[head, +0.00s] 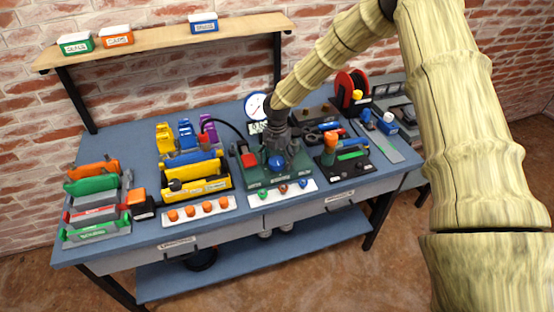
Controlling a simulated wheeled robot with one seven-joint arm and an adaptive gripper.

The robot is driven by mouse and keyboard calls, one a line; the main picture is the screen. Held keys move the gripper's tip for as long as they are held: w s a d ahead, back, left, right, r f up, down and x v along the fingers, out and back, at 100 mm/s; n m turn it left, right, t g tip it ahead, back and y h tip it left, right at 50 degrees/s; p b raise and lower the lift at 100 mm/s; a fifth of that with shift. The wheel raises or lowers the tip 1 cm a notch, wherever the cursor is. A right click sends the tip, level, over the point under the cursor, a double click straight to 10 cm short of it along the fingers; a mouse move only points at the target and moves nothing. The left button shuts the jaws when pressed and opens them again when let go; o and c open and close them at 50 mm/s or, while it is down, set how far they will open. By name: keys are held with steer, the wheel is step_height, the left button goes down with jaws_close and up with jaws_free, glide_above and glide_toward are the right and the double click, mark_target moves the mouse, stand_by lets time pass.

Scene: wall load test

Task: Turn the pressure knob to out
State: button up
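A dark green unit (262,183) stands on the workbench, with a white round gauge (256,105) behind it. A blue round knob (276,163) is on this unit, and I take it for the pressure knob; its markings are too small to read. My gripper (276,152) points down over the unit, right at or just behind the knob in the picture. I cannot tell whether it touches the knob. The fingers are small and dark against the unit, so their opening is unclear. My arm comes in from the upper right.
A white strip (269,196) with small coloured knobs lies in front. Yellow and blue holders (196,180) stand to the left, a red reel (345,89) at the right. A wooden shelf (165,38) hangs above the bench.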

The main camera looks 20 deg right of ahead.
mark_target(277, 160)
step_height(277, 160, up, 12)
stand_by(0.7)
stand_by(0.4)
